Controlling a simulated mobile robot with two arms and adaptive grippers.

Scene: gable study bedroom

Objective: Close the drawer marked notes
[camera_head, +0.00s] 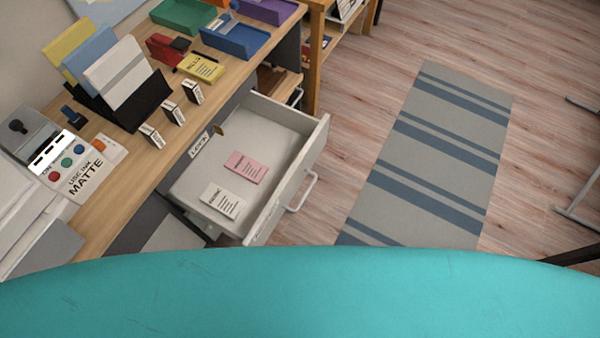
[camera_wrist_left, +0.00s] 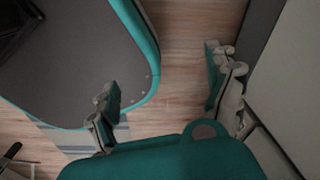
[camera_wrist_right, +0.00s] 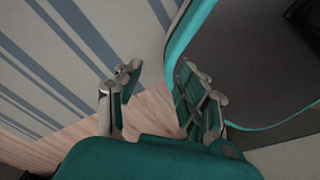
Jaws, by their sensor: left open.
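A pale grey drawer (camera_head: 316,155) stands pulled out from under the wooden desk in the head view. Its bar handle (camera_head: 303,192) is on the outer front, which faces right. No "notes" marking is readable on it, as the front is seen from above. Inside lie a pink card (camera_head: 245,167), a white card (camera_head: 222,201) and a tag reading LOCK (camera_head: 199,145). My left gripper (camera_wrist_left: 168,92) is open and empty in the left wrist view, beside a pale grey panel. My right gripper (camera_wrist_right: 158,82) is open and empty in the right wrist view. Neither gripper shows in the head view.
The desk top (camera_head: 217,95) holds a file rack, small label stands, colored trays (camera_head: 237,37) and a control box (camera_head: 68,158). A striped rug (camera_head: 430,150) lies on the wood floor right of the drawer. The floor between them is clear.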

